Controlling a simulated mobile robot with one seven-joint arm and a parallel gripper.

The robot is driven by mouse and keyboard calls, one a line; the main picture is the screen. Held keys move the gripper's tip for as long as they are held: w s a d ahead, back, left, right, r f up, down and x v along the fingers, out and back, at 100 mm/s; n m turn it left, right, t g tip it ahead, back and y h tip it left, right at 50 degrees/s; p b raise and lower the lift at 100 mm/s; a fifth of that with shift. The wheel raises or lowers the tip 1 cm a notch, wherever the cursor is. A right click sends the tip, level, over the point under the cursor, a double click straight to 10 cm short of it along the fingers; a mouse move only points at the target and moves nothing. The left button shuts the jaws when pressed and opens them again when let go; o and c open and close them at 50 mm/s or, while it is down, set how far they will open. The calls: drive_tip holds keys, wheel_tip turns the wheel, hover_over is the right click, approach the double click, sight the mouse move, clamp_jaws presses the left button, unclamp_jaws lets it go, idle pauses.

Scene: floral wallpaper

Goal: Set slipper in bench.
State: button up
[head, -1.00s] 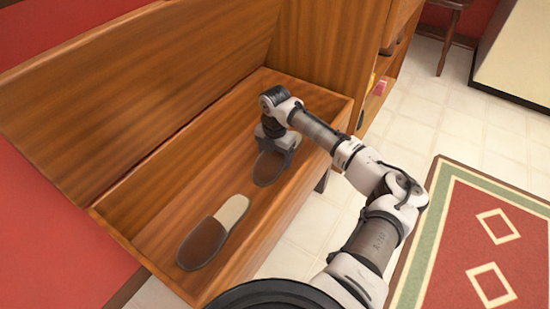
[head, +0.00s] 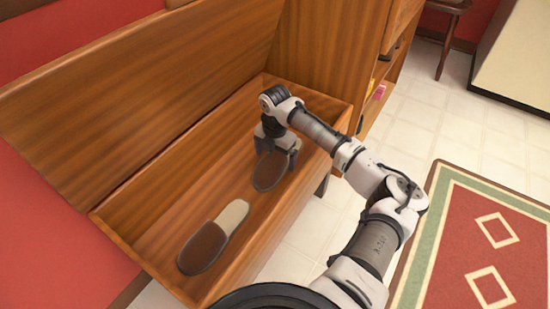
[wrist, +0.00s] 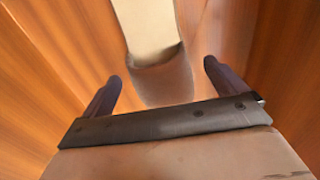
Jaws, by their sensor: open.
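The wooden bench (head: 150,222) fills the left of the head view, with its seat box open. A slipper with a dark brown toe (head: 268,176) lies in it towards the far end, partly under my gripper (head: 278,154). A second slipper, brown with a beige insole (head: 205,246), lies in the near part. In the wrist view a slipper's brown toe and pale insole (wrist: 163,78) show ahead between the fingers of my gripper (wrist: 162,72). The fingers are apart, one to each side, and hold nothing. The head view hides the rest of the far slipper.
The bench's raised back panel (head: 140,90) stands behind the seat. A wooden shelf unit (head: 378,90) holding small items adjoins the far end. A red patterned rug (head: 480,245) lies on the tiled floor to the right.

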sight(275, 154)
wheel_tip(275, 154, up, 10)
drive_tip(key=p, duration=0.3)
drive_tip(key=shift+f, duration=0.1)
drive_tip(key=shift+c, duration=0.5)
idle(0.6)
